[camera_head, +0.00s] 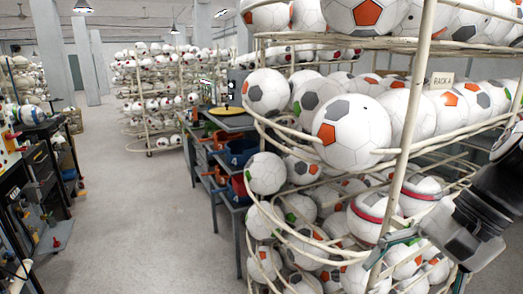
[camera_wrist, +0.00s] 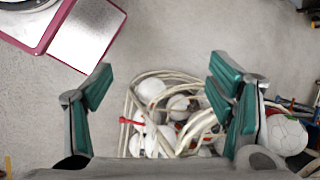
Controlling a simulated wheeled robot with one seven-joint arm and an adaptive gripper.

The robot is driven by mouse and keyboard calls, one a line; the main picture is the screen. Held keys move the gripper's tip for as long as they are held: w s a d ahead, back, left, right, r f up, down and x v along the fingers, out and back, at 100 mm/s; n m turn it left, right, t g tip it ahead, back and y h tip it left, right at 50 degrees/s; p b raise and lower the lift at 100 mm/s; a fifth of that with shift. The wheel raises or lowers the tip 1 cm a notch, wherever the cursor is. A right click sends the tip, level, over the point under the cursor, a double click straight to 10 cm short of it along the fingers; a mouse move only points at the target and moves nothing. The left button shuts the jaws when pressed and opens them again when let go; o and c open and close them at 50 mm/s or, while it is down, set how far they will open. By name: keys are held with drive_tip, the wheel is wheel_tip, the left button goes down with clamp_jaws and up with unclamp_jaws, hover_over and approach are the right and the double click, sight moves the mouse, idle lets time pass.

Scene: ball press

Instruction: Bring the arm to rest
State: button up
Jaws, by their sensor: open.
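My gripper (camera_head: 392,248) is at the right in the head view, in front of the lower part of a ball rack (camera_head: 408,135). Part of its fingers shows there beside the balls, and the dark wrist is cut off by the right edge. In the wrist view my gripper (camera_wrist: 158,82) has its two green-padded fingers wide apart. Nothing is held between them. Below and beyond them are a rack's curved cream rails and several white balls (camera_wrist: 150,90). I cannot tell from the head view whether the fingers touch the rack.
A dark workbench (camera_head: 40,150) stands at the left. A work table (camera_head: 232,122) with blue bins (camera_head: 240,152) stands behind the rack. Another ball rack (camera_head: 150,100) is farther back. The grey floor (camera_head: 140,215) between is clear. A red-edged machine (camera_wrist: 40,22) shows upper left in the wrist view.

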drive_tip(key=s+a+r+n+t+h, duration=0.2)
drive_tip(key=a+r+n+t+h, duration=0.2)
drive_tip(key=n, duration=0.6)
drive_tip(key=shift+a+r+h+b, duration=0.2)
drive_tip(key=shift+a+h+b, duration=0.1)
drive_tip(key=shift+h, duration=0.4)
